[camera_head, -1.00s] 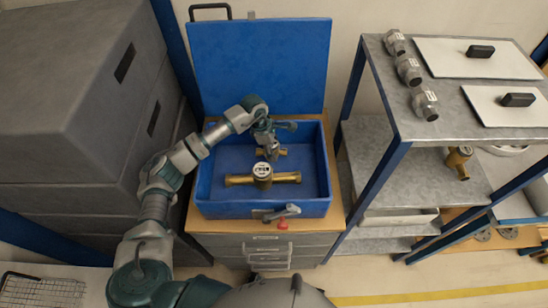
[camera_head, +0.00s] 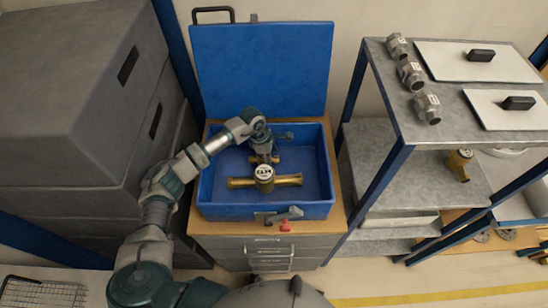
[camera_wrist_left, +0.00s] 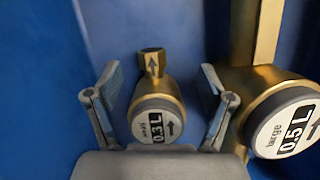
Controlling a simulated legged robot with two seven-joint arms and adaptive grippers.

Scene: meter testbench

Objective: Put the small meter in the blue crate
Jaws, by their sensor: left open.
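The small meter (camera_wrist_left: 155,112), brass with a round grey-white display reading 0.3 L, lies in the blue crate (camera_head: 222,209). In the head view the small meter (camera_head: 279,159) is partly hidden behind my left gripper (camera_head: 264,158). In the left wrist view the open left gripper (camera_wrist_left: 160,108) has one finger on each side of the small meter, with gaps visible. The large meter (camera_wrist_left: 275,120), reading 0.5 L, lies just right of it; in the head view the large meter (camera_head: 288,180) lies in front of it. My right gripper is not in view.
The crate's blue lid (camera_head: 262,70) stands open behind it. The crate sits on a wooden-topped drawer cabinet (camera_head: 270,248). A metal shelf (camera_head: 460,123) at the right holds several grey fittings, with a brass meter (camera_head: 458,165) below. Grey boxes (camera_head: 75,110) stack at the left.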

